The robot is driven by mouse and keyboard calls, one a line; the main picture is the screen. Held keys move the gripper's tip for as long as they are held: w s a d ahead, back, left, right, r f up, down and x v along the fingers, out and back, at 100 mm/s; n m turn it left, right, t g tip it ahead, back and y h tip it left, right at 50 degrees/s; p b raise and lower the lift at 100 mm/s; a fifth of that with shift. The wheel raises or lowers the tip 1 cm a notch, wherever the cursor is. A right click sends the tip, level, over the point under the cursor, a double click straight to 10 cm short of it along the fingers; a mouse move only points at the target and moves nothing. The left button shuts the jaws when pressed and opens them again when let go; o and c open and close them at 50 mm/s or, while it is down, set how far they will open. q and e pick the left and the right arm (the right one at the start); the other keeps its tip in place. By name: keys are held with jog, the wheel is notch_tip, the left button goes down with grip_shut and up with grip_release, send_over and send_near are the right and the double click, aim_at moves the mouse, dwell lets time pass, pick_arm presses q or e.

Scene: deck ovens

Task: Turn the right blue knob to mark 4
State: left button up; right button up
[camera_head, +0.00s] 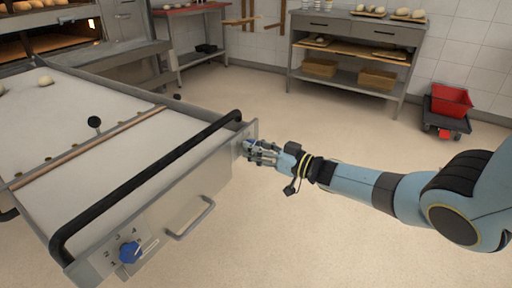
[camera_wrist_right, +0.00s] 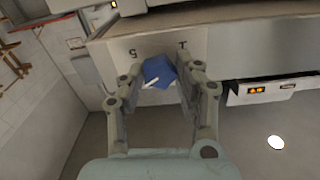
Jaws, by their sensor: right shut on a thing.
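The right blue knob (camera_wrist_right: 159,70) is on a grey panel, between the two fingers of my right gripper (camera_wrist_right: 160,82). A white pointer line on it slants toward the lower left of the right wrist view. My left gripper is not in view.
The panel belongs to a loader with a pale flat bed (camera_head: 95,120), a black bar (camera_head: 150,185) and a metal handle (camera_head: 190,218). A steel table (camera_head: 350,35) and a red crate (camera_head: 452,98) stand farther back. The floor between is clear.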

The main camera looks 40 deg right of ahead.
jog(key=shift+s+a+f, duration=0.1)
jog(key=shift+s+f, duration=0.1)
jog(key=shift+f, duration=0.1)
jog(key=o, duration=0.9)
jog(key=shift+o, duration=1.4)
jog(key=shift+w+r, duration=0.1)
jog(key=shift+r, duration=0.05)
jog(key=v, duration=1.2)
